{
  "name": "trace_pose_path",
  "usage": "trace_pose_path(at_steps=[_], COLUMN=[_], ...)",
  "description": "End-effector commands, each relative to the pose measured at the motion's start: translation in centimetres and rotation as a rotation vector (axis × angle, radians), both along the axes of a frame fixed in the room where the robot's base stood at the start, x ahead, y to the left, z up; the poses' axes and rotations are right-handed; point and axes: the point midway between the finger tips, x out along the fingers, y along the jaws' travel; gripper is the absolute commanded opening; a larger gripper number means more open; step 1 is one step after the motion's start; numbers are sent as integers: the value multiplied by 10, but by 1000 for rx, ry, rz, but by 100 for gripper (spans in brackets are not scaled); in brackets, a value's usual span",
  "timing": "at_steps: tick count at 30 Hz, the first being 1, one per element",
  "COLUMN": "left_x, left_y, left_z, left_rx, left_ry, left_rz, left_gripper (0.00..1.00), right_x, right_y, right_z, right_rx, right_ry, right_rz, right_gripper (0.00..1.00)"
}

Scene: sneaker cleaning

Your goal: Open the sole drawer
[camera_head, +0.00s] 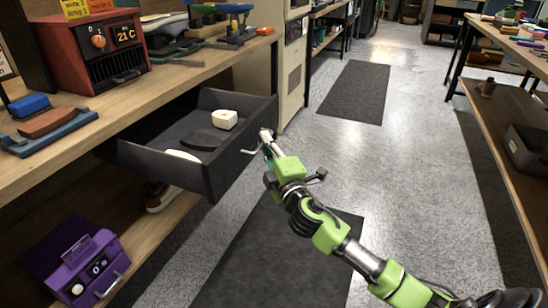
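The dark grey drawer (236,164) is pulled well out from under the wooden workbench on the left. Inside it lie a white block (224,119), a dark flat sole-shaped piece (203,139) and a pale piece (183,155) near its front left corner. A thin light handle (251,152) sticks out from the drawer's right-hand face. My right gripper (266,137) is at this face, its fingertips right beside the handle. The fingers look close together, but I cannot tell whether they hold the handle. My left gripper is not in view.
A red heater box (95,54) and brush-like tools (48,122) stand on the workbench (150,88). A purple box (90,268) sits on the lower shelf, with part of a shoe (160,197) behind it. The floor to the right is clear, with dark mats (355,90).

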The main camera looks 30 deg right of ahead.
Motion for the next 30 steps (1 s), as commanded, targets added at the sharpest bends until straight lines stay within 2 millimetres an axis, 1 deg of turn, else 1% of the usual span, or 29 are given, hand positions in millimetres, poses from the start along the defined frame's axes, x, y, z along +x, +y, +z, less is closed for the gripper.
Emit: trace_pose_path(at_steps=[9,15,21,30], left_x=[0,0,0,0], left_y=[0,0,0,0], left_z=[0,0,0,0], left_rx=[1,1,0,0], left_ry=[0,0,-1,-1], left_rz=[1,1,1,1], left_gripper=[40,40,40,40], right_x=[-59,-89,-104,-107], right_y=[8,12,14,15], right_z=[-9,-13,-14,-14], right_rx=[2,1,0,0], right_ry=[4,3,1,1], right_rz=[2,1,0,1], right_gripper=[15,15,15,15])
